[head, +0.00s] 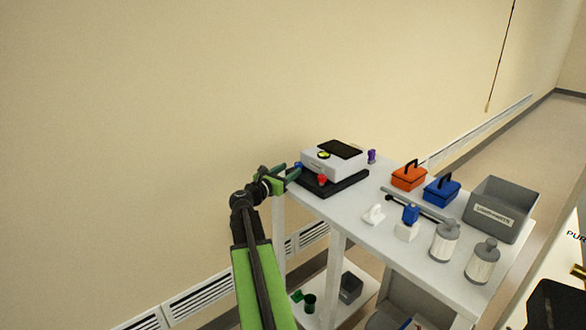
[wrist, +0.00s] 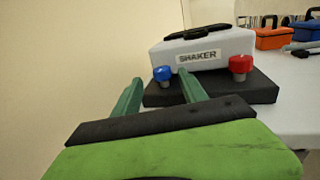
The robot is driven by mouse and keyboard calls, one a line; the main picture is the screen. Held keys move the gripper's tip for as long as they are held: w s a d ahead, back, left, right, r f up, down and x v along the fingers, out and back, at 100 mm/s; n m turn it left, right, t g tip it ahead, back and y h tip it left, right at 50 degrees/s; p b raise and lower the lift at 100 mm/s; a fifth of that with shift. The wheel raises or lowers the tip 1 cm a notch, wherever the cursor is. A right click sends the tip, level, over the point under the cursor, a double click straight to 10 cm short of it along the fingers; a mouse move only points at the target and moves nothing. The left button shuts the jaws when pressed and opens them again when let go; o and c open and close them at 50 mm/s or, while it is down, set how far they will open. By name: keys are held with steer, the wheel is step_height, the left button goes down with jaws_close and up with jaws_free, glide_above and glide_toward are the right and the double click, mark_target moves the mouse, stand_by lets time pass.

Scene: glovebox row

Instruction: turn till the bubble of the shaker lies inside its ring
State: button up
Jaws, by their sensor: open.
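The shaker (head: 333,164) is a white box labelled SHAKER on a black base, at the far left corner of the white table; it also shows in the wrist view (wrist: 204,47). A yellow-green round bubble level (head: 323,155) sits on its front top edge, too small to tell where the bubble lies. A blue knob (wrist: 162,74) is at the base's front left and a red knob (wrist: 240,65) at its front right. My gripper (wrist: 158,84) is open and empty. Its green fingers point at the blue knob, which shows between the fingertips, apparently short of it.
The white table (head: 350,207) also holds an orange box (head: 408,176), a blue box (head: 441,191), a grey bin (head: 500,208) and two labelled jars (head: 444,241). A small purple item (head: 371,156) stands right of the shaker. The wall is behind.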

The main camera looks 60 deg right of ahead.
mark_target(298, 165)
steer(key=d, duration=0.4)
steer(key=shift+s+d, duration=0.1)
steer(key=shift+d, duration=0.15)
